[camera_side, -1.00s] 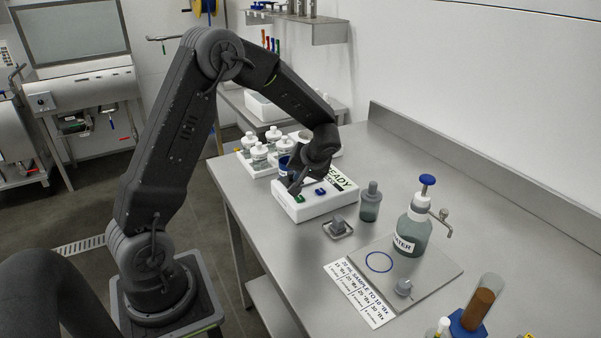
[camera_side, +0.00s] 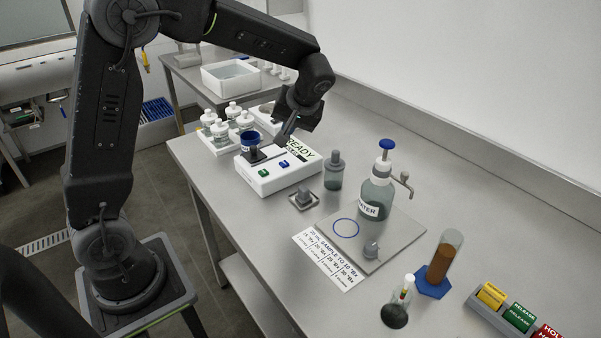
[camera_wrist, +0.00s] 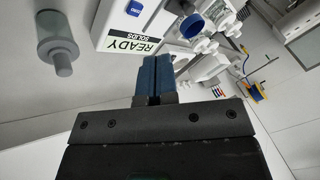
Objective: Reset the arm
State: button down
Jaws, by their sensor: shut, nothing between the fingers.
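My gripper (camera_side: 287,133) is above the back right of a white box device with a READY label (camera_side: 277,178), at the far part of the steel bench. In the wrist view my gripper (camera_wrist: 156,62) shows its two blue fingers together with nothing between them. The READY label (camera_wrist: 130,42) lies just beyond the fingertips. The device has a green button (camera_side: 264,172) and a blue button (camera_side: 284,164). Whether the fingers touch anything cannot be told from the side view.
A grey-capped bottle (camera_side: 334,170) stands right of the device. A WATER pump bottle (camera_side: 377,190) stands on a grey plate (camera_side: 400,240). Capped bottles in a white tray (camera_side: 212,141) stand at the left. A brown-filled cylinder (camera_side: 440,262) and coloured blocks (camera_side: 520,316) are at the front right.

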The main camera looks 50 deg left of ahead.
jog(key=s+d+r+m+t+h, duration=0.2)
jog(key=s+d+m, duration=0.1)
jog(key=s, duration=0.4)
jog(key=s+d+r+m+t+h, duration=0.2)
jog(key=s+d+m, duration=0.1)
jog(key=s+d, duration=0.2)
jog(key=s+d+r+m+t+h, duration=0.1)
jog(key=s+d+r+m+h, duration=0.1)
jog(key=s+d, duration=0.3)
jog(key=s+m, duration=0.1)
jog(key=s, duration=0.3)
jog(key=shift+t+h, duration=0.3)
jog(key=shift+t, duration=0.1)
